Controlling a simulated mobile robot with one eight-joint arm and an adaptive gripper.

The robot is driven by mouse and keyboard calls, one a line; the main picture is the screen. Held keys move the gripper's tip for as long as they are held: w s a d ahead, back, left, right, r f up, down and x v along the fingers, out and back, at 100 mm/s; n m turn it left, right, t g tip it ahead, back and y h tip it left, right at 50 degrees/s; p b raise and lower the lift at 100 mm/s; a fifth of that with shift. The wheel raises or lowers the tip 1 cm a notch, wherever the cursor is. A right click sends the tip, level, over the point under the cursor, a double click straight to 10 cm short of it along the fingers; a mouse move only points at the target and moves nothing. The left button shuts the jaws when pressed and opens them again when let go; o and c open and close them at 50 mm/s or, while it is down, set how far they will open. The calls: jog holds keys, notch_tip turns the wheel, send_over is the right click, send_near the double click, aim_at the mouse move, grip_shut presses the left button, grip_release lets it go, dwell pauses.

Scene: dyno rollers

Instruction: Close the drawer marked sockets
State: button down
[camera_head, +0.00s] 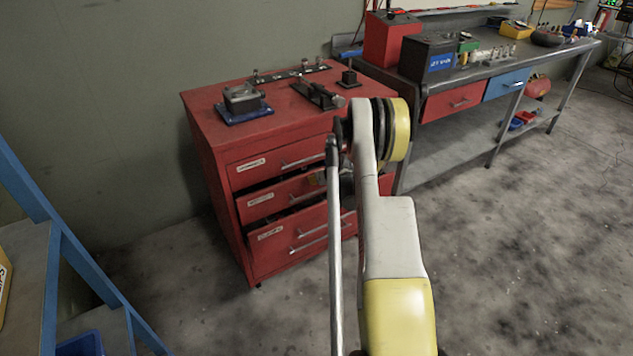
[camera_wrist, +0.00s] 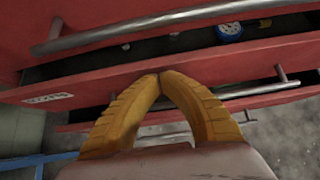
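A red drawer cabinet (camera_head: 222,160) stands by the wall with labelled drawers; I cannot read which label says sockets. The middle drawer (camera_head: 282,196) stands partly open, and things show inside it. In the wrist view, an open drawer's red front (camera_wrist: 105,88) carries a white label (camera_wrist: 48,98). My gripper (camera_wrist: 160,76) has its yellow fingertips together at this front, with nothing seen between them; I cannot tell if they touch it.
A blue and white round item (camera_wrist: 229,31) lies in the open drawer. Tools and a blue-based vise (camera_head: 243,103) sit on the cabinet top. A workbench (camera_head: 480,75) stands right behind. A blue-framed rack (camera_head: 60,240) is at left. Floor at right is clear.

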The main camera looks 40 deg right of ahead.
jog(key=w, duration=0.2)
jog(key=w+d, duration=0.1)
jog(key=w, duration=0.2)
jog(key=shift+w+d, duration=0.1)
jog(key=shift+d, duration=0.05)
